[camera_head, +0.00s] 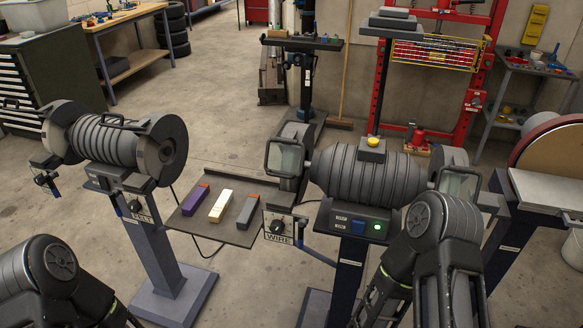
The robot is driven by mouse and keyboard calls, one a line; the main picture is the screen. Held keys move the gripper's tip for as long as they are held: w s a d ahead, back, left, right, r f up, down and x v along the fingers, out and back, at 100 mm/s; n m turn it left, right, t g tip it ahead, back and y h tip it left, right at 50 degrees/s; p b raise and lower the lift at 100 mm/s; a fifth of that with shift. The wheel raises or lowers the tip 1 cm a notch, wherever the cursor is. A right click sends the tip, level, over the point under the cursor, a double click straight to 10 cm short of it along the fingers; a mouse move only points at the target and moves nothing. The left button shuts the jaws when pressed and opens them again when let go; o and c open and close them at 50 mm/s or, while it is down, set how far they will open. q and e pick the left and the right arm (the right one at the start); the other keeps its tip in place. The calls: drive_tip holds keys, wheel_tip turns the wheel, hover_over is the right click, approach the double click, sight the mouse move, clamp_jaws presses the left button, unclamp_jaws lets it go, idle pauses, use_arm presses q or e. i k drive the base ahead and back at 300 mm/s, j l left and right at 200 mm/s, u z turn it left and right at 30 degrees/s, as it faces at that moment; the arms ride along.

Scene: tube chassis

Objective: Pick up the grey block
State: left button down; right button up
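The grey block (241,213) lies on the dark flat tray (180,222) at the middle of the head view. It is a long bar with an orange-brown patch at its far end. It is the rightmost of three bars, with a white block (220,207) and a purple block (194,201) to its left. The bars lie apart, roughly parallel. Parts of my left arm show at the bottom left and of my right arm at the bottom right. Both grippers are outside the view, and nothing touches the blocks.
A grinder with a motor body (365,180) and a WIRE control box (279,228) stands right beside the tray. Another grinder (112,140) on a pedestal stands to the left. A disc sander (548,170) is at the right edge. Open floor lies behind the tray.

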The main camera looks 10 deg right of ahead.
sight(245, 217)
drive_tip(key=i+j+z, duration=0.1)
drive_tip(key=j, duration=1.3)
drive_tip(key=i+j+z, duration=0.1)
drive_tip(key=j, duration=1.3)
